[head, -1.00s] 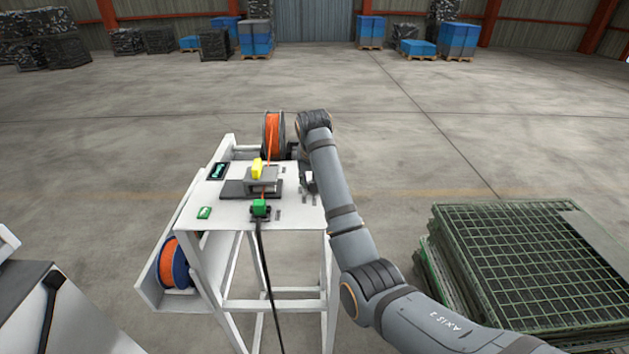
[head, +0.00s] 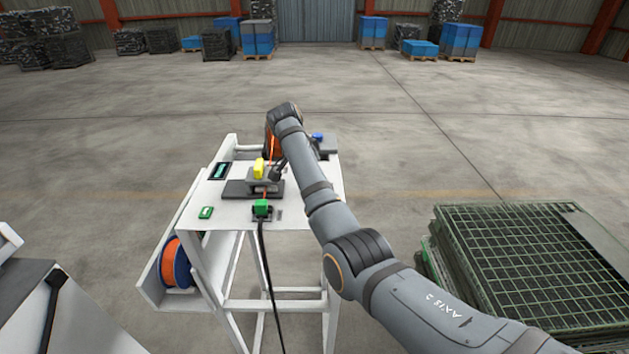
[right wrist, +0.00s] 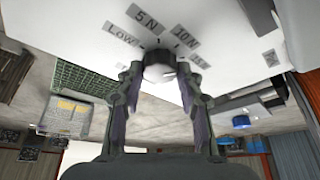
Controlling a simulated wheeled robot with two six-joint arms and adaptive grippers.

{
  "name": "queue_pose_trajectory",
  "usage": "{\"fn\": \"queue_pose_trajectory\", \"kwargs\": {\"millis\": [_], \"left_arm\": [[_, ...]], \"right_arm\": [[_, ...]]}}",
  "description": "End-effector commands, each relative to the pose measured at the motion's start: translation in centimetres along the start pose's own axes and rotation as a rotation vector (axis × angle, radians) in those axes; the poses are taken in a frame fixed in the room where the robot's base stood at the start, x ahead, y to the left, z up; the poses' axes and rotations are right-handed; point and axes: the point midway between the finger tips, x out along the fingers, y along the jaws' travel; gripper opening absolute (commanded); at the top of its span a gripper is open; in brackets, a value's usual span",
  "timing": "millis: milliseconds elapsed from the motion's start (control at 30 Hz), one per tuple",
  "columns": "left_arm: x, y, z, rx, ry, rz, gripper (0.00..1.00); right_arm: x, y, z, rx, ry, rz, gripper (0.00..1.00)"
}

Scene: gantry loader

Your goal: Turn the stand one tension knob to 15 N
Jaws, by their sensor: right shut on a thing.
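The stand one tension knob (right wrist: 159,60) is a round dark knob on a white panel in the right wrist view. Labels "Low" (right wrist: 122,35), "5 N" (right wrist: 147,22), "10 N" (right wrist: 186,37) and a partly hidden one at the right, seemingly 15, ring it. My right gripper (right wrist: 160,72) is shut on the knob, with one finger on each side. I cannot tell where the knob points. In the head view the right gripper (head: 279,172) is small and dark over the stand's white top (head: 235,200); the knob is not clear there. My left gripper is not in view.
An orange spool (head: 177,262) hangs low at left. Green mesh crates (head: 530,270) stand at right.

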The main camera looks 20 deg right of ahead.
Motion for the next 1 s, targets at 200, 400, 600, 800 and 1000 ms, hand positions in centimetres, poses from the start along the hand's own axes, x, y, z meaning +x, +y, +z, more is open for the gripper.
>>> {"fn": "queue_pose_trajectory", "kwargs": {"millis": [200,400,600,800,1000], "left_arm": [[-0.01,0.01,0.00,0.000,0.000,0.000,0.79],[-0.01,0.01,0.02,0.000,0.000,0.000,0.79],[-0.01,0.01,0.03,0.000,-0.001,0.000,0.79],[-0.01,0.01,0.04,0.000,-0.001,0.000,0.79],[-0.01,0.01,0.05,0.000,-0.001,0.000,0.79]], "right_arm": [[-0.07,-0.09,-0.07,0.075,0.001,0.029,0.05],[-0.07,-0.11,-0.08,0.105,0.000,0.040,0.05],[-0.07,-0.11,-0.07,0.110,0.000,0.042,0.05],[-0.07,-0.11,-0.07,0.109,0.000,0.042,0.05],[-0.04,-0.09,-0.05,0.109,0.000,0.043,0.60]]}}
